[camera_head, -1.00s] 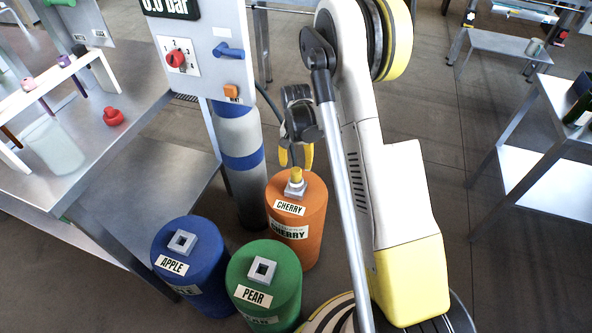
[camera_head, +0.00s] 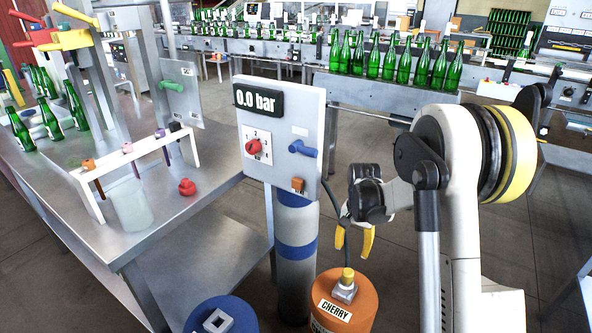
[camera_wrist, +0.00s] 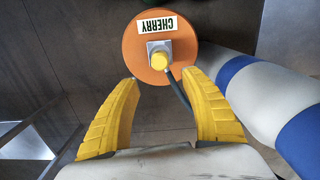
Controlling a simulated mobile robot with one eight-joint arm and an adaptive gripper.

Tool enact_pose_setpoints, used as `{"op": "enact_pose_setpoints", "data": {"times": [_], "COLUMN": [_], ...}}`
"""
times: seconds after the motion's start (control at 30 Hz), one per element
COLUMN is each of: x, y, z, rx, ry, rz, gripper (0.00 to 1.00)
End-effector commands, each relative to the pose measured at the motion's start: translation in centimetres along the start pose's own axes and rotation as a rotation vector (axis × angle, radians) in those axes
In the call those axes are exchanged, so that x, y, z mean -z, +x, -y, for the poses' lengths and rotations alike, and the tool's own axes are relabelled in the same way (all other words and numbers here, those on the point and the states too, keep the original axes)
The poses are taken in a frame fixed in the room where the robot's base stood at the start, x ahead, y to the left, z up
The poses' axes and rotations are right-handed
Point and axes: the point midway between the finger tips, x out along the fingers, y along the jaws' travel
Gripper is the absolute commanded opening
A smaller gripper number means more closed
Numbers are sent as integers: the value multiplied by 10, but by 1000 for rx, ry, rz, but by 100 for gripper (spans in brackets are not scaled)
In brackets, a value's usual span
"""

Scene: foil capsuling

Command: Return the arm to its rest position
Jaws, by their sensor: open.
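My gripper (camera_head: 354,242) has two yellow fingers. It hangs open and empty above the orange cherry canister (camera_head: 364,299), beside the panel post. In the wrist view the fingers of my gripper (camera_wrist: 164,92) are spread apart. The orange canister (camera_wrist: 132,52) lies beyond them, with a yellow cap (camera_wrist: 159,61) on its square grey fitting. A dark hose (camera_wrist: 179,93) runs from the fitting between the fingers. In the head view the yellow cap (camera_head: 347,275) shows just below the fingertips, and I see no contact.
A control panel (camera_head: 279,137) reading 0.0 bar stands left of my gripper, on a blue-banded cylinder (camera_head: 296,265). A blue canister (camera_head: 238,318) stands at the bottom. A metal table (camera_head: 148,229) with bottles and a white rack is at left. Open floor lies at right.

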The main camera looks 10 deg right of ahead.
Motion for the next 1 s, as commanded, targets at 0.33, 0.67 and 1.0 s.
{"op": "enact_pose_setpoints", "data": {"times": [0.33,0.67,1.0], "x": [-49,-146,-234], "y": [-93,-182,-201], "z": [4,-16,-48], "rx": [59,140,199], "ry": [-154,-399,-620], "rz": [-123,-334,-543], "gripper": [54,54,54]}}
